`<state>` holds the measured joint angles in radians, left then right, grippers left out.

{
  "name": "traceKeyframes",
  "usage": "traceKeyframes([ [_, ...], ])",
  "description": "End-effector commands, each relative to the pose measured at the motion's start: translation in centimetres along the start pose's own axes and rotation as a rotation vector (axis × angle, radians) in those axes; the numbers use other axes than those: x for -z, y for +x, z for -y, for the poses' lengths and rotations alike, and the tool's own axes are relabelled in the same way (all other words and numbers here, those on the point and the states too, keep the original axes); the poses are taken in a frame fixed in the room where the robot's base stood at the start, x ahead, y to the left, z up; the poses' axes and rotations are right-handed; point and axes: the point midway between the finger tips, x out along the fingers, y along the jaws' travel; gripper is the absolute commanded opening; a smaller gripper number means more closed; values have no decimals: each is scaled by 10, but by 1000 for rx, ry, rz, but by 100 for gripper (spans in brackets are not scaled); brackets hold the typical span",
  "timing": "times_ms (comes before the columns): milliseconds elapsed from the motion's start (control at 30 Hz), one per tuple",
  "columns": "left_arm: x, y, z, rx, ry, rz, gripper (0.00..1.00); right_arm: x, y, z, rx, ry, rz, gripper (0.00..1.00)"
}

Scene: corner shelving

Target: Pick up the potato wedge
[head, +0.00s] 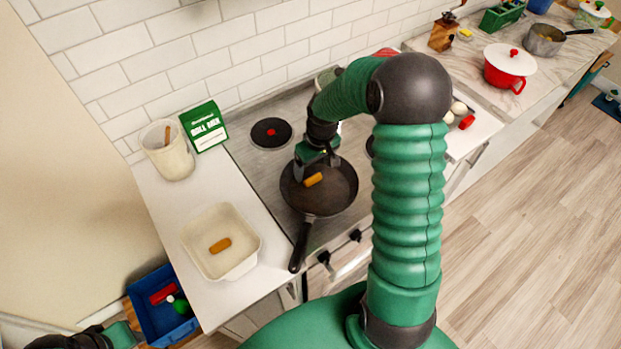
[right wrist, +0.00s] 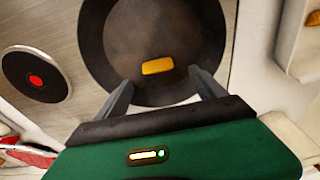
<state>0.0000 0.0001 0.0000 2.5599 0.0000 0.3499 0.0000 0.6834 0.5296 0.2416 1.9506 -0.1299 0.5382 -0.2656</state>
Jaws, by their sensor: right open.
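One orange-brown potato wedge (head: 314,179) lies in the dark frying pan (head: 335,200) on the stove. The same wedge (right wrist: 157,66) shows in the right wrist view, ahead of and between the fingertips. My right gripper (head: 317,173) is over the pan, open and empty, with its two fingers (right wrist: 160,82) spread apart. A second wedge-like piece (head: 220,245) lies in the white square dish (head: 251,262) on the left counter. My left arm shows only in part at the bottom left corner; its fingers cannot be made out.
A green and white box (head: 205,127) and a cream crock (head: 168,160) stand at the back of the left counter. A blue bin (head: 145,300) is below it. The pan's handle (head: 301,246) points toward the front edge. A red pot (head: 505,75) stands on the far right counter.

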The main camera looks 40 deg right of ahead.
Motion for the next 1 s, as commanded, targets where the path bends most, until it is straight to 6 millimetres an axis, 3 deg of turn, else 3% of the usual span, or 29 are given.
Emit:
traceKeyframes([
  [333, 3, -11, 0, 0, 0, 0, 36, 1, 50, -2, 1, 0, 2, 80],
  [600, 2, -11, 0, 0, 0, 0, 36, 1, 58, -2, -2, 1, -1, 80],
  [1000, 2, -11, 0, 0, 0, 0, 36, 1, 58, -2, -2, 1, -1, 29],
])
